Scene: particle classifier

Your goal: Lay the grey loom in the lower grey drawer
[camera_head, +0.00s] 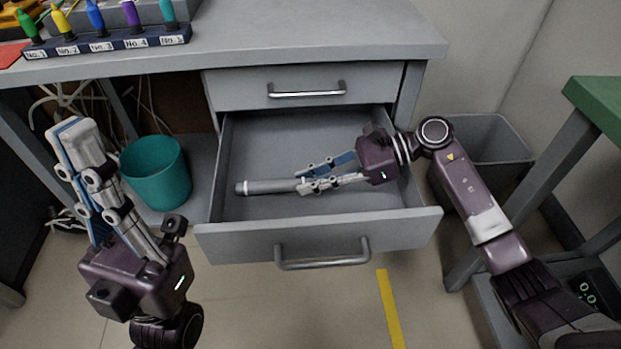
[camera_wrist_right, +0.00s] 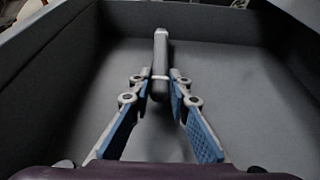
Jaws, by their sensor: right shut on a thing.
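The lower grey drawer (camera_head: 228,243) is pulled open under the desk, and its wall shows in the right wrist view (camera_wrist_right: 50,55). The grey loom (camera_head: 262,187), a slim bar with a light band, lies lengthwise inside the drawer's outline, low over or on its floor; contact with the floor is hard to tell. My right gripper (camera_head: 301,182) reaches into the drawer from the right and is shut on the loom's near end, which shows between the fingertips in the wrist view (camera_wrist_right: 161,62). My left gripper (camera_head: 68,132) is raised left of the drawer, away from the loom; its fingers overlap in view.
The closed upper drawer (camera_head: 240,90) sits just above. A teal bin (camera_head: 156,175) stands left of the open drawer, and a grey bin (camera_head: 485,145) stands to its right. A rack of coloured markers (camera_head: 110,45) is on the desk. The rest of the drawer floor is bare.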

